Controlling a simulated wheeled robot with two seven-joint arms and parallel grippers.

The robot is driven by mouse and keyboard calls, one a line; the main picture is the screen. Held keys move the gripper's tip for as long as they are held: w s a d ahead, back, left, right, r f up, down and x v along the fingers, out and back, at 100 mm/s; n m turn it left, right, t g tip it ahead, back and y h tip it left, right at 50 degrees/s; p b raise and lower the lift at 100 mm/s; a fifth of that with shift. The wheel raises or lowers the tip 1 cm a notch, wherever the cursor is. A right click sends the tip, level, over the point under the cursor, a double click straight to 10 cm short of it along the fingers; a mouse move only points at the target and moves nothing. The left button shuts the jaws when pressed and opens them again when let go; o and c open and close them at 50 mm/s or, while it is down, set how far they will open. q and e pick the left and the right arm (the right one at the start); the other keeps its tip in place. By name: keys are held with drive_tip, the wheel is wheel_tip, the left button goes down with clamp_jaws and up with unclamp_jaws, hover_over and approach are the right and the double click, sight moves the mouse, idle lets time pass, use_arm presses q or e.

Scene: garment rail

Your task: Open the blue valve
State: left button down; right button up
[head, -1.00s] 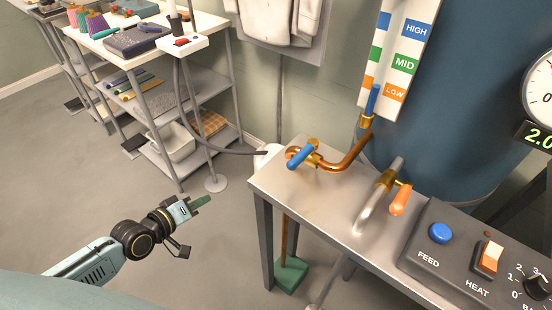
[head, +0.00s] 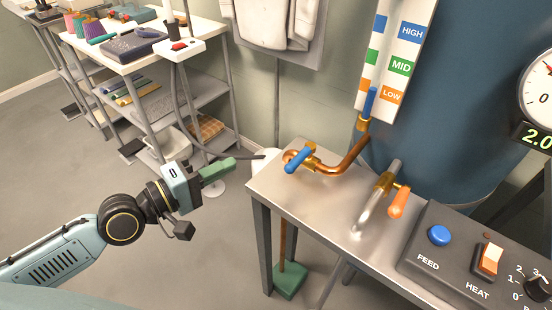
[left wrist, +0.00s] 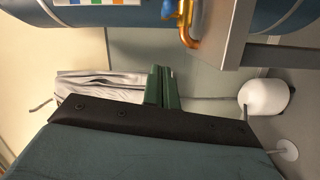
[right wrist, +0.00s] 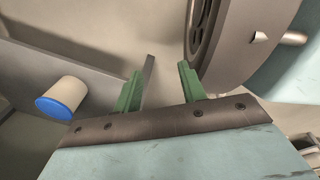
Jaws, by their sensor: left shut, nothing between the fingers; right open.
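The blue valve handle (head: 299,159) sits on a brass fitting at the left end of the copper pipe (head: 345,165), over the left part of the metal bench. The handle lies slanted across the pipe. My left gripper (head: 230,164), with green fingers, is shut and empty in the air left of the bench, apart from the valve. In the left wrist view its fingers (left wrist: 162,88) are together, and the copper pipe (left wrist: 186,30) shows at the top. My right gripper (right wrist: 158,85) is open and empty in the right wrist view, and it is outside the head view.
The metal bench (head: 285,190) also carries an orange-handled tap (head: 399,201) and a control box (head: 440,262). A blue tank (head: 455,90) stands behind it. A second blue handle (head: 370,102) is on the upright pipe. A shelf table (head: 150,45) stands at back left.

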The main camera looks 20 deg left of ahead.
sight(300, 161)
use_arm(q)
drive_tip(key=x, duration=0.8)
drive_tip(key=shift+w+d+r, duration=0.1)
drive_tip(key=shift+w+d, duration=0.1)
drive_tip(key=shift+w, duration=0.15)
drive_tip(key=d, duration=0.3)
drive_tip(key=shift+s+f+p, duration=0.35)
drive_tip(key=shift+s+p, duration=0.05)
drive_tip(key=shift+s+d+f, duration=0.15)
drive_tip(key=shift+d, duration=0.3)
use_arm(e)
drive_tip(key=shift+s+a+r, duration=0.15)
drive_tip(key=shift+s+r, duration=0.15)
drive_tip(key=shift+s, duration=0.35)
